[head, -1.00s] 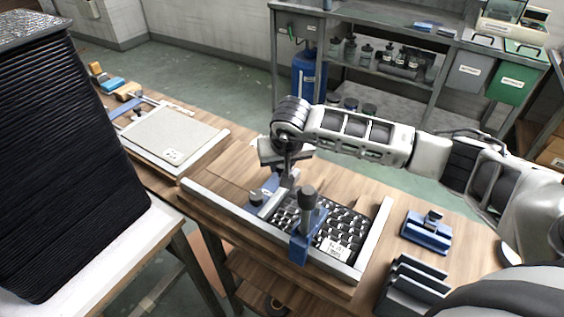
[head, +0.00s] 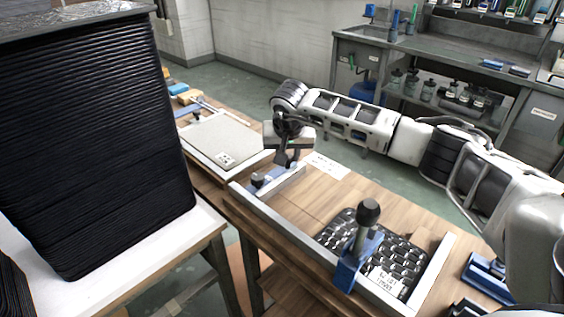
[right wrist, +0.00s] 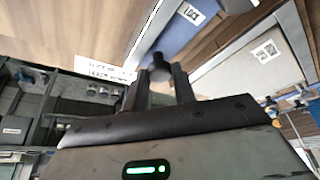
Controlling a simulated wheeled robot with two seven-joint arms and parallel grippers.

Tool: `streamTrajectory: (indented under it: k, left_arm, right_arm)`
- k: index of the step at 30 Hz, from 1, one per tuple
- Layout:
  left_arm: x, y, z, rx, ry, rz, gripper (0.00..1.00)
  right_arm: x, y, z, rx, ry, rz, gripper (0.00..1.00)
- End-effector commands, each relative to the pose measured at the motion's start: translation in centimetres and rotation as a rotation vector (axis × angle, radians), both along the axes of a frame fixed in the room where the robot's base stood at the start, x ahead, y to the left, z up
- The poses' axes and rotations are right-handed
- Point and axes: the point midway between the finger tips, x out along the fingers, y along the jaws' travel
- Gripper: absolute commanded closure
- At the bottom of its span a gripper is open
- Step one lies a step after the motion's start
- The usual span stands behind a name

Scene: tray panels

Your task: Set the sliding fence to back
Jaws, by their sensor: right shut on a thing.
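The sliding fence, a blue block with a pale metal bar (head: 283,182), sits at the left end of the near tray (head: 290,229). It also shows in the right wrist view as a blue piece with a pale edge (right wrist: 190,27). My right gripper (head: 287,160) is over the fence. In the right wrist view its fingers (right wrist: 160,80) are shut on the fence's dark knob (right wrist: 158,67). A dark bumpy panel (head: 405,254) lies in the tray's right part, apart from the fence. My left gripper is out of view.
A blue clamp with a black knob (head: 368,212) stands at the panel's near edge. Bare wood lies between fence and panel. A second tray with a grey board (head: 222,138) is beyond the fence. A tall black stack (head: 95,140) fills the left.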

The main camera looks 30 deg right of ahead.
Motion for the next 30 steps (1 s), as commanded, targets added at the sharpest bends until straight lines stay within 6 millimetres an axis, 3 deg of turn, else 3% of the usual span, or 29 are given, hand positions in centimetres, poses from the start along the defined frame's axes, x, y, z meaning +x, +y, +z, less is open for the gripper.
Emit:
streamTrajectory:
  k: [6, 7, 9, 20, 23, 30]
  left_arm:
    - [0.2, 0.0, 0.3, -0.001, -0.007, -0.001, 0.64]
    - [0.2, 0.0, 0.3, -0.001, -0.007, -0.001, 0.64]
    - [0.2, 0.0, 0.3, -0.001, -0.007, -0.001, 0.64]
    - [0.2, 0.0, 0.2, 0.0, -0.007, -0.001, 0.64]
    - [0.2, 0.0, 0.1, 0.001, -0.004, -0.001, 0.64]
    - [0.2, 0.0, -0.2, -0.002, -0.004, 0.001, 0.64]
  right_arm:
    - [0.4, 0.3, 0.3, 0.004, -0.015, 0.004, 1.0]
    - [0.5, 0.3, 0.4, 0.003, -0.015, 0.004, 0.65]
    - [0.4, 0.3, 0.4, 0.003, -0.014, 0.005, 0.52]
    - [0.2, 0.3, 0.8, 0.002, -0.01, 0.005, 0.52]
    - [-0.2, 0.6, 2.0, 0.002, -0.012, 0.006, 0.52]
    - [-2.1, 1.6, 7.1, 0.002, -0.016, 0.007, 0.52]
